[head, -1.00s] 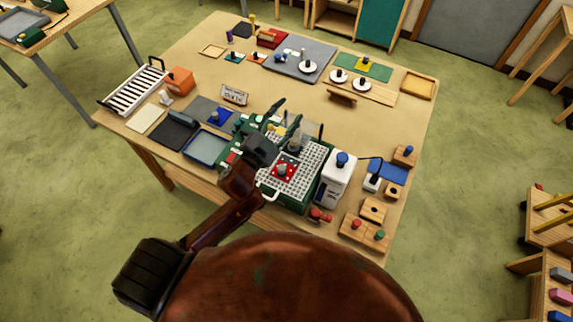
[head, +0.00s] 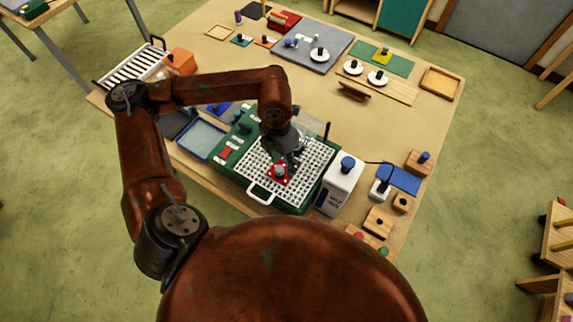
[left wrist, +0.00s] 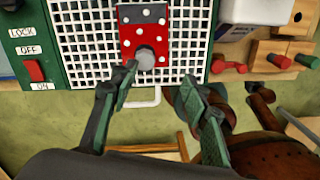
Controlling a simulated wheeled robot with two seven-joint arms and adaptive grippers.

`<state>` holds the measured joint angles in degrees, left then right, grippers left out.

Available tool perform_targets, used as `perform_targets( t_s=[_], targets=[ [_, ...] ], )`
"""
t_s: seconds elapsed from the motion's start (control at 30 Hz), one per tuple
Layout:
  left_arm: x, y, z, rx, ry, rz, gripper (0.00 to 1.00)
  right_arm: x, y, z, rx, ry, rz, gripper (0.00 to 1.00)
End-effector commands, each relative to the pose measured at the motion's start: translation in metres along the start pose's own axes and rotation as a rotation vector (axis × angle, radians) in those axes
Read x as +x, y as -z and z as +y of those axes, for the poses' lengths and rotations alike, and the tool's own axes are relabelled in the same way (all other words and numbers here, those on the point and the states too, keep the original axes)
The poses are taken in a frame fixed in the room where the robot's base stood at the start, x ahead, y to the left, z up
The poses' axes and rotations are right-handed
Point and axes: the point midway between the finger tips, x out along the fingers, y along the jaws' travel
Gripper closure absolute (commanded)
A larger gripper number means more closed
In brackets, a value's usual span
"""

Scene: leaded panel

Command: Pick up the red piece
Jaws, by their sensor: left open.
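The red piece (head: 277,178) is a flat red plate with white dots and a grey knob, lying on the white grid of the green machine (head: 236,139). In the left wrist view the red piece (left wrist: 131,47) is at top centre, with a dark grey dotted patch at its far end. My left gripper (head: 287,157) is over the grid, close above the red piece, and partly hides it. In the left wrist view my left gripper (left wrist: 159,75) is open and empty, its fingers spread on the near side of the knob. My right gripper is not in view.
A white box with a blue knob (head: 341,182) stands right of the grid. A white handle (head: 260,194) juts from the machine's near edge. A blue-grey tray (head: 202,138) lies to the left. Wooden knobbed blocks (head: 378,222) stand at the right.

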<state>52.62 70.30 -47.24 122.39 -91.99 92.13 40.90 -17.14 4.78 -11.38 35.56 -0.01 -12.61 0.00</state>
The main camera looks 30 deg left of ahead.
Motion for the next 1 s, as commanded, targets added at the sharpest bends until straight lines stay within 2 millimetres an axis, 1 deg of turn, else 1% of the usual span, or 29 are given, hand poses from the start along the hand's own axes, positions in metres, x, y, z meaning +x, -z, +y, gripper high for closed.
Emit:
perform_targets(
  t_s=[0.03, 0.1, 0.17, 0.43, 0.57, 0.6, 0.7, 0.8, 1.0],
  targets=[
    [-0.001, 0.001, 0.012, -0.012, -0.039, 0.006, 0.57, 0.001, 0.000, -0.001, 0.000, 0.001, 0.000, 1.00],
    [0.001, 0.003, 0.020, -0.021, -0.068, 0.013, 0.57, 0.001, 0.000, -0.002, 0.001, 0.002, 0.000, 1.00],
    [0.005, 0.004, 0.023, -0.024, -0.075, 0.016, 0.57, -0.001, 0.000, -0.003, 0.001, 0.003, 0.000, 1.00],
    [0.033, 0.004, 0.023, -0.022, -0.071, 0.016, 0.57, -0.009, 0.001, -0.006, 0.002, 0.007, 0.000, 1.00],
    [0.052, 0.004, 0.022, -0.021, -0.070, 0.018, 0.57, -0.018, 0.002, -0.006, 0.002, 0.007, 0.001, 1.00],
    [0.059, 0.003, 0.023, -0.021, -0.071, 0.016, 0.57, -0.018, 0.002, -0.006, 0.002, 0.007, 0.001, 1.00],
    [0.070, 0.002, 0.023, -0.020, -0.070, 0.015, 0.57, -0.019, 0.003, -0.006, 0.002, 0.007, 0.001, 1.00],
    [0.074, 0.002, 0.024, -0.019, -0.071, 0.014, 0.57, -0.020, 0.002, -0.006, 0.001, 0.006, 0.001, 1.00],
    [0.075, 0.002, 0.023, -0.018, -0.071, 0.013, 0.58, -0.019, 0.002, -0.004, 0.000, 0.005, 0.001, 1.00]
  ],
)
